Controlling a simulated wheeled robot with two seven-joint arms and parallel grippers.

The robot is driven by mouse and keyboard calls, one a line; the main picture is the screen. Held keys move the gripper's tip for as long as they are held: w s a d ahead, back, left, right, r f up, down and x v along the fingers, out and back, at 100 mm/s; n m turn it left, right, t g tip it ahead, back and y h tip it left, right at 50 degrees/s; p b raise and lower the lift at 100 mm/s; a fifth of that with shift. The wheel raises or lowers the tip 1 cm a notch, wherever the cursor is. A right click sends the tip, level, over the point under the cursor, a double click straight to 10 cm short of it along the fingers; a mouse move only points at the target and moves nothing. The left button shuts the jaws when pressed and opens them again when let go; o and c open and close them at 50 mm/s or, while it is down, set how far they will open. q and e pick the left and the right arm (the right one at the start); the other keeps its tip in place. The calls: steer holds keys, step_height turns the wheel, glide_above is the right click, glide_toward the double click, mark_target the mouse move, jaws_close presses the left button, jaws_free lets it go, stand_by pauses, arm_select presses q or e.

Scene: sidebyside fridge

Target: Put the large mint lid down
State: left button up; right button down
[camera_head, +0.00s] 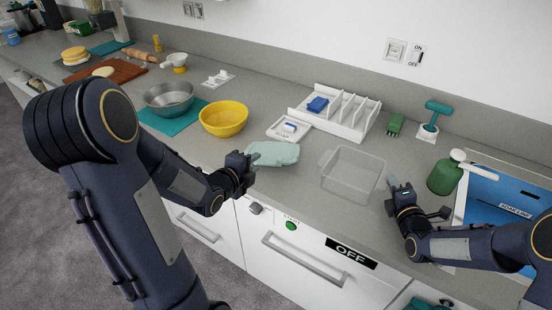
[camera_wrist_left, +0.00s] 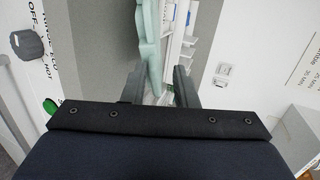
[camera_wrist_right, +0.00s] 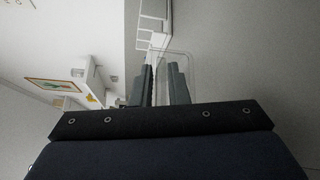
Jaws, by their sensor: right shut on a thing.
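The large mint lid (camera_head: 272,153) is at the counter's front, left of the clear container; I cannot tell whether it rests fully on the counter. My left gripper (camera_head: 250,160) is at its left end. In the left wrist view the lid (camera_wrist_left: 150,45) shows edge-on, reaching between the two parted fingers (camera_wrist_left: 160,88), with a gap beside it. The clear open container (camera_head: 352,175) stands on the counter. My right gripper (camera_head: 394,186) is at its right side. In the right wrist view the fingers (camera_wrist_right: 160,85) are shut on the container's thin wall (camera_wrist_right: 172,60).
A yellow bowl (camera_head: 223,118) and a steel bowl (camera_head: 168,97) stand left of the lid. A white rack (camera_head: 335,110) and a small white tray (camera_head: 288,128) are behind it. A green bottle (camera_head: 445,177) and blue tray (camera_head: 500,200) are at right.

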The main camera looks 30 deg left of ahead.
arm_select(q)
steer(key=shift+v, duration=1.95)
step_height(320, 180, up, 7)
steer(key=s, duration=0.3)
arm_select(e)
steer(key=c, duration=1.3)
jaws_free()
arm_select(q)
steer(key=shift+w, duration=0.1)
arm_select(e)
steer(key=v, duration=1.2)
